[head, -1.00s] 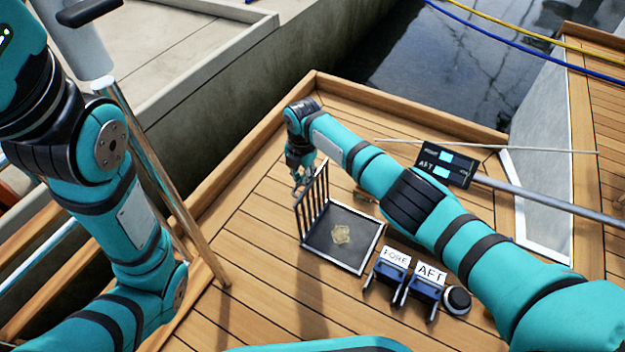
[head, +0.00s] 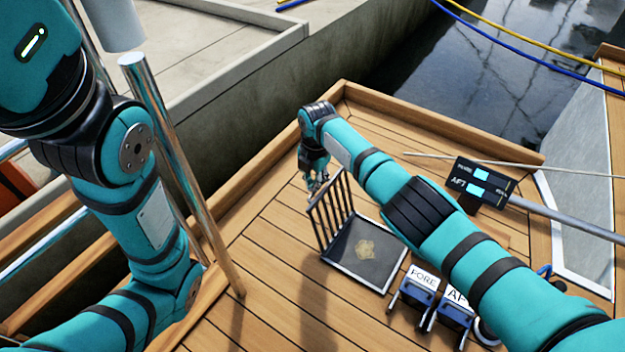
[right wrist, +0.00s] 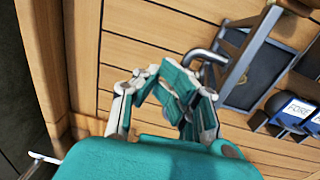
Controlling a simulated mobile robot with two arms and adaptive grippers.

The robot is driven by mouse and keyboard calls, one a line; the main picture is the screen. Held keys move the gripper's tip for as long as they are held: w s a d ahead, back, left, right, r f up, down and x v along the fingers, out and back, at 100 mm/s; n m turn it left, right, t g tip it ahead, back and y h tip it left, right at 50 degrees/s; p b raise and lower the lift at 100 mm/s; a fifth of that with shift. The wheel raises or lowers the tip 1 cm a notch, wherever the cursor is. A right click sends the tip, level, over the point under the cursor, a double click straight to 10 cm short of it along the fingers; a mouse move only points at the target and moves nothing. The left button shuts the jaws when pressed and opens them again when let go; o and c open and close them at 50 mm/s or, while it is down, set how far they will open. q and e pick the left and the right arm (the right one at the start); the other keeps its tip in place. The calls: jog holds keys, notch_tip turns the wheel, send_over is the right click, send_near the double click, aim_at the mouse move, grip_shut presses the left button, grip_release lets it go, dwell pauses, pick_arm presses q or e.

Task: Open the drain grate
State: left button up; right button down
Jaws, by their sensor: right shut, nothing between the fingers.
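The drain grate (head: 332,210) is a dark barred panel. It stands raised, steeply tilted, along the left edge of the square drain (head: 388,268), which lies uncovered in the deck. A yellowish patch (head: 365,250) shows inside the drain. My right gripper (head: 315,188) is at the raised grate's upper edge, its fingers shut with nothing between them. In the right wrist view the shut fingers (right wrist: 156,78) are just left of a grey curved bar (right wrist: 205,56) by the grate (right wrist: 243,45); contact is unclear. My left arm comes in at the left; its gripper is out of frame.
Winches labelled FORE (head: 422,282) and AFT (head: 457,300) stand right of the drain, partly behind my right arm. A black display (head: 482,184) and a grey pole (head: 560,217) are farther right. Wooden deck left of the drain is clear up to the raised edge.

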jog(key=shift+s+d+f, duration=0.2)
jog(key=shift+f, duration=0.2)
jog(key=shift+s+d+f, duration=0.15)
jog(key=shift+s+f, duration=0.05)
jog(key=shift+f, duration=0.15)
jog(key=c, duration=1.5)
grip_release()
jog(key=shift+o, duration=0.5)
jog(key=shift+a, duration=0.1)
jog(key=shift+r, duration=0.1)
notch_tip(320, 180, up, 13)
